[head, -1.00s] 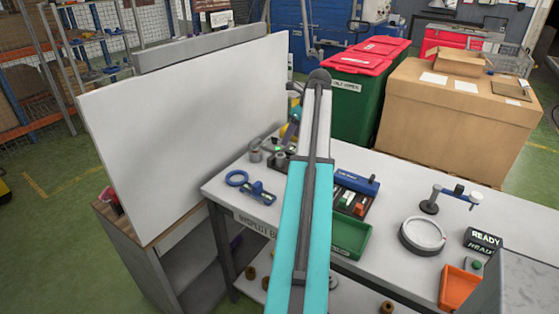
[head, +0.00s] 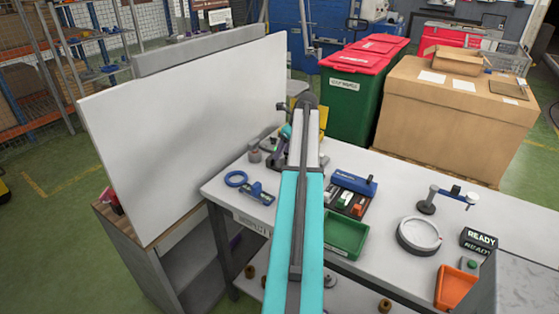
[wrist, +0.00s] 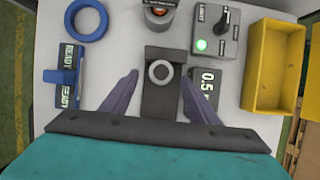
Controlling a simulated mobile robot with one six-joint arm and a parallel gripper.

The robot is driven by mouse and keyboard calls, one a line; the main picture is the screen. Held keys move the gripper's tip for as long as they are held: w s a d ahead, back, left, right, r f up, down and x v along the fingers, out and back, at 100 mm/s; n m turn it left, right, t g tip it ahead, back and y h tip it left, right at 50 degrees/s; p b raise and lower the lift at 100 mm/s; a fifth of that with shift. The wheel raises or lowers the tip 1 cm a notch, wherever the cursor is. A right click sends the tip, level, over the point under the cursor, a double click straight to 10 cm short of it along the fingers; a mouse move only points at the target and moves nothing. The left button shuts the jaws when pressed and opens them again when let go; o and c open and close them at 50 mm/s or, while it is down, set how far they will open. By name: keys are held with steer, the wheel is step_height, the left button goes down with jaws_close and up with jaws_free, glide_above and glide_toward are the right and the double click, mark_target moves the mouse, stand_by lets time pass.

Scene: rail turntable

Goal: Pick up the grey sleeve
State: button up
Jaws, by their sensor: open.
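The grey sleeve (wrist: 151,73) shows end-on in the wrist view as a light ring with a dark hole. It is at a dark block (wrist: 160,105) on the white bench. My gripper (wrist: 160,77) is open, with one purple finger on each side of the sleeve in the picture. The gap between the fingers looks empty, and I cannot tell how far they are above the block. In the head view my gripper (head: 284,150) is over the back left of the bench, partly hidden by my arm; I cannot make out the sleeve there.
Near the block are a blue ring (wrist: 67,20), a blue gauge (wrist: 65,77), a grey switch box (wrist: 207,42), a dark 0.5 display (wrist: 203,85) and a yellow bin (wrist: 250,80). A large white panel (head: 190,130) stands left of the bench. A green tray (head: 347,235) lies right of my arm.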

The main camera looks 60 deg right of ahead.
steer(key=shift+p+x, duration=1.15)
steer(key=shift+x, duration=1.4)
steer(key=shift+s, duration=0.1)
steer(key=c, duration=1.4)
